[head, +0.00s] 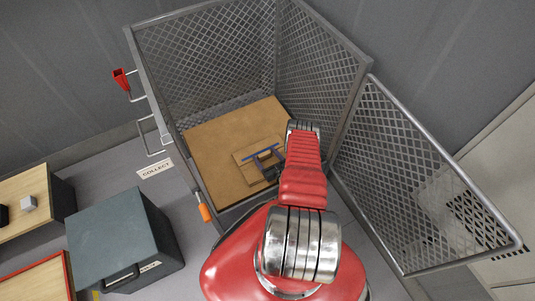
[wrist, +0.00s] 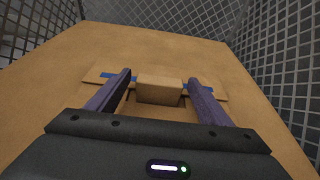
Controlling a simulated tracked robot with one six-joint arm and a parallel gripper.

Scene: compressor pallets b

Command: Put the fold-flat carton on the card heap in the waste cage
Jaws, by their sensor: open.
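The fold-flat carton (head: 244,168) lies flat on the card heap (head: 212,140) inside the waste cage (head: 233,50). In the wrist view the carton (wrist: 98,74) is a thin brown sheet with a blue strip and a raised brown block in its middle. My gripper (head: 266,160) is low over the carton. In the wrist view my gripper (wrist: 160,80) is open, with one finger on each side of the raised block. A gap shows at each side of the block. The fingers and palm hide part of the carton.
The mesh cage door (head: 425,170) stands swung open at the right. An orange-handled latch (head: 205,212) hangs at the front left post. A dark green case (head: 120,235) and a wood-topped unit (head: 22,205) stand at the left. Mesh walls rise close around the heap.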

